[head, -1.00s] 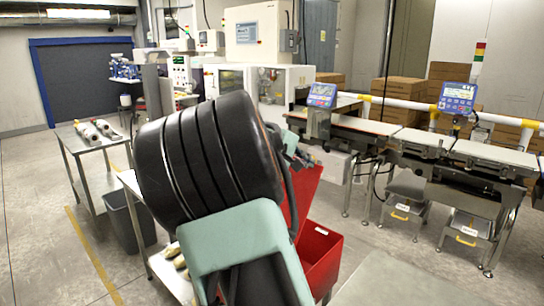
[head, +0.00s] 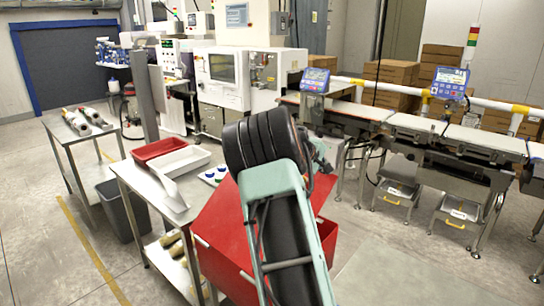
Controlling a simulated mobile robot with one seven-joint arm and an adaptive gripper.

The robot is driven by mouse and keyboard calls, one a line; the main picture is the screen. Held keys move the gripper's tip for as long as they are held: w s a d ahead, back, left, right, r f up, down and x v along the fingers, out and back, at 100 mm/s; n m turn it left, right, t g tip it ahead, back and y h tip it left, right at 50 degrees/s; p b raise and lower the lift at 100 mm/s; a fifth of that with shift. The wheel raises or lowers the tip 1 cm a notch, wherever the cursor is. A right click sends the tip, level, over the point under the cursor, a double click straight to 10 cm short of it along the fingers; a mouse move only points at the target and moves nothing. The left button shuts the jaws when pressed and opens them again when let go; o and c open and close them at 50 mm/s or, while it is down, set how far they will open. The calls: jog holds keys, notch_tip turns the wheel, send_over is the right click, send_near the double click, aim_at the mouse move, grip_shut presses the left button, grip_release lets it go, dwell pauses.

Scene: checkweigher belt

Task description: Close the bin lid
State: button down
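The red bin (head: 214,270) stands at the lower middle of the head view, right of a steel table. Its red lid (head: 225,222) shows as a broad red surface left of my arm, with more red showing to the right of the arm. The lid lies low over the bin's left part. My arm covers the middle, so I cannot tell whether the lid rests flush all round. My gripper (head: 322,158) is mostly hidden behind my arm, above the right side of the bin; its fingers do not show clearly.
The steel table (head: 150,190) left of the bin holds a red tray (head: 160,149) and a white tray (head: 180,162). A grey waste bin (head: 118,208) stands below left. The checkweigher belt (head: 420,123) runs along the right. Floor at the lower right is clear.

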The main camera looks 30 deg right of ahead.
jog(key=w+d+f+b, duration=0.1)
jog(key=d+f+b, duration=0.2)
jog(key=f, duration=0.5)
jog(key=w+d+f+b, duration=0.1)
jog(key=d+f+b, duration=0.2)
jog(key=f, duration=0.6)
jog(key=w+d+f+b, duration=0.2)
jog(key=d+f+b, duration=0.2)
jog(key=f, duration=0.5)
jog(key=v, duration=1.2)
jog(key=shift+w+d+r, duration=0.1)
jog(key=shift+r, duration=0.1)
